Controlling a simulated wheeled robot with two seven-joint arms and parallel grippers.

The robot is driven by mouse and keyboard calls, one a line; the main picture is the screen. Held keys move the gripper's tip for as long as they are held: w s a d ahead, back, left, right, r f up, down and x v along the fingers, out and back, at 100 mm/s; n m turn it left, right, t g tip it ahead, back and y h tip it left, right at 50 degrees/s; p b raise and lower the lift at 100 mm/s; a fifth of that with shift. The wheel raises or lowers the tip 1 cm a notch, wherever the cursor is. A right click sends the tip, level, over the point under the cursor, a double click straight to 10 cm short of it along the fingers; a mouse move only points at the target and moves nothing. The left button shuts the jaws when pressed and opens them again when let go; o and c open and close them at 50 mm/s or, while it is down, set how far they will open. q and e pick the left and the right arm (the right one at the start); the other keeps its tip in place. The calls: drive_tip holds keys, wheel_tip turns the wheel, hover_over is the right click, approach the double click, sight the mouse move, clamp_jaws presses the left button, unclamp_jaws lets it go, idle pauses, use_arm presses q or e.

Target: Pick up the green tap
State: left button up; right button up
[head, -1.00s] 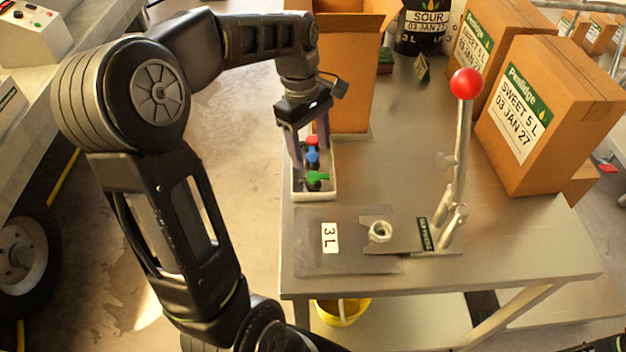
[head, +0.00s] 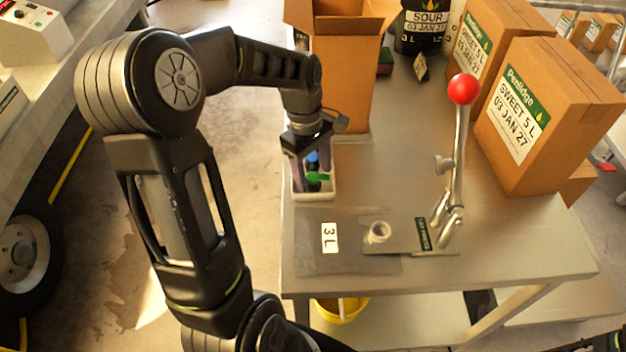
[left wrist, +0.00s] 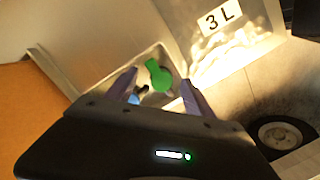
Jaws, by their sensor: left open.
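The green tap (head: 318,177) lies in the front part of a small white tray (head: 316,194) on the metal table. In the left wrist view the green tap (left wrist: 159,76) shows just beyond and between my fingertips. My left gripper (head: 313,172) points down into the tray, open, with its fingers on either side of the taps. A blue tap (head: 313,157) sits behind the green one, partly hidden by the gripper; a bit of it shows in the left wrist view (left wrist: 135,97).
An open cardboard box (head: 345,75) stands close behind the tray. A lever with a red knob (head: 463,89) stands at the right, near a plate marked 3 L (head: 329,238). Closed cartons (head: 545,115) stand at the far right. The table middle is clear.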

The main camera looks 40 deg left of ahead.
use_arm(q)
drive_tip(key=shift+c, duration=0.2)
idle(0.3)
clamp_jaws()
idle(0.4)
